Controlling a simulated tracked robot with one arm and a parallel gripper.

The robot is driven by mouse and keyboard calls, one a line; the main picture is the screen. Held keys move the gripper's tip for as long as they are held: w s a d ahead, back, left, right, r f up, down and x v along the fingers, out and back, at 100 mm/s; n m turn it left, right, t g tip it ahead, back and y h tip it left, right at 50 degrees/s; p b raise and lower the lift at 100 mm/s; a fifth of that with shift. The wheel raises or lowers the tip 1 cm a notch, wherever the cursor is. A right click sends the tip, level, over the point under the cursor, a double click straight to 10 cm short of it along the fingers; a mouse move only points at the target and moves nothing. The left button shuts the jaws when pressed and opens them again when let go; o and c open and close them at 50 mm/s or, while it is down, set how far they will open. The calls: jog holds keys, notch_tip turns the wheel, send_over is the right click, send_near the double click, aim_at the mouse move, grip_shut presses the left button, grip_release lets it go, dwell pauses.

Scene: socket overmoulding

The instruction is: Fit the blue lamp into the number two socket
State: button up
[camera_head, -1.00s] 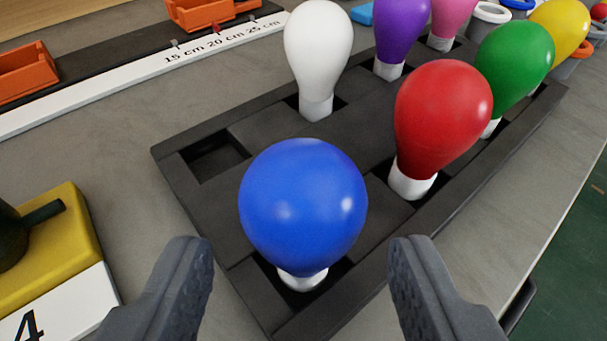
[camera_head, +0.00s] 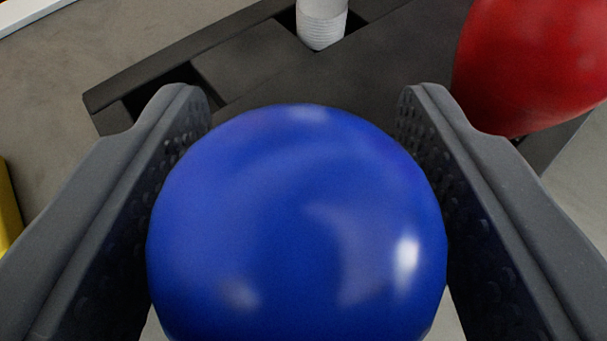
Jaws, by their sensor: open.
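The blue lamp (camera_head: 297,225) fills the lower middle of the view, its round bulb towards me. Its base is hidden under the bulb. My gripper (camera_head: 305,100) is open, with one finger on each side of the blue bulb. The bulb is between the fingers, very close to their inner pads; whether they touch it I cannot tell. The number two socket cannot be made out in this view.
The dark tray (camera_head: 150,75) lies behind the blue lamp. A red lamp (camera_head: 535,65) stands close beside the right finger. A white lamp base (camera_head: 321,22) stands in a tray slot at the top. A yellow edge (camera_head: 8,205) shows at far left.

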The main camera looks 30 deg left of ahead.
jog(key=c, duration=0.7)
